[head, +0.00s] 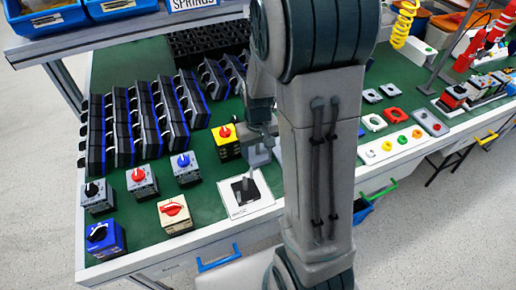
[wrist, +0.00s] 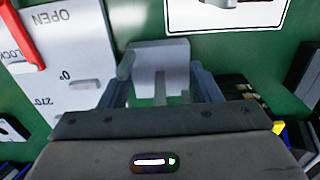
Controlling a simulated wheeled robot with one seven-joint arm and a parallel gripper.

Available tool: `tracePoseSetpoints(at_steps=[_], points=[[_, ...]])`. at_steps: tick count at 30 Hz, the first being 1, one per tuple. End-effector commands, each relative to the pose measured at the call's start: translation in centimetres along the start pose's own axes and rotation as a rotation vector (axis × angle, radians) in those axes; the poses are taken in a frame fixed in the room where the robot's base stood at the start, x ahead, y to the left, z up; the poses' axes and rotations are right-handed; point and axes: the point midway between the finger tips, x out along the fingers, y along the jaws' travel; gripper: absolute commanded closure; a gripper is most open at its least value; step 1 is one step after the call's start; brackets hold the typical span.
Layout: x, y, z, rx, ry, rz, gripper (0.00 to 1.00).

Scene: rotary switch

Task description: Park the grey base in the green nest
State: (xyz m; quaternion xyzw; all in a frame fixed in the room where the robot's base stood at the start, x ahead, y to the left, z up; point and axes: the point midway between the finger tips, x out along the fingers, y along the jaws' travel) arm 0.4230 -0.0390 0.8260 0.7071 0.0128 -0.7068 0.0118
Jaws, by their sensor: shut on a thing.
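My gripper (head: 262,135) is over the green bench, beside the yellow switch block. It is shut on a small light grey piece, the grey base (head: 258,157), which hangs just behind a white card (head: 265,203). In the wrist view the grey base (wrist: 160,58) sits between the two fingers of my gripper (wrist: 160,90), with a flat face and a narrow stem showing. Its underside is hidden. I cannot make out a green nest in either view; my arm covers part of the bench.
The white card bears a dark square with a grey upright part. Several switch blocks, including a yellow one (head: 228,150) and a blue one (head: 105,240), stand to the left. Black modules (head: 130,125) fill the rear left. A marked white panel (wrist: 70,60) is close at left in the wrist view.

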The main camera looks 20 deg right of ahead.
Motion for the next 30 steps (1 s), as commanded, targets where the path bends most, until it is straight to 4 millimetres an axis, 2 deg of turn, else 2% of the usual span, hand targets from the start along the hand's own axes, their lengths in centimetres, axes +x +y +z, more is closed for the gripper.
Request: tracePoseSetpoints(at_steps=[6, 7, 9, 17, 21, 25, 30], points=[[0.4, 0.0, 0.0, 0.0, 0.0, 0.0, 0.67], [0.4, 0.0, 0.0, 0.0, 0.0, 0.0, 0.4], [0.3, 0.0, 0.0, 0.0, 0.0, 0.0, 0.21], [0.2, 0.0, 0.0, 0.0, 0.0, 0.0, 0.21], [-0.4, 0.0, 0.0, 0.0, 0.001, 0.0, 0.21], [-2.6, 0.0, -0.1, -0.001, 0.005, -0.001, 0.21], [-6.5, 0.0, -0.1, -0.001, 0.007, 0.0, 0.21]])
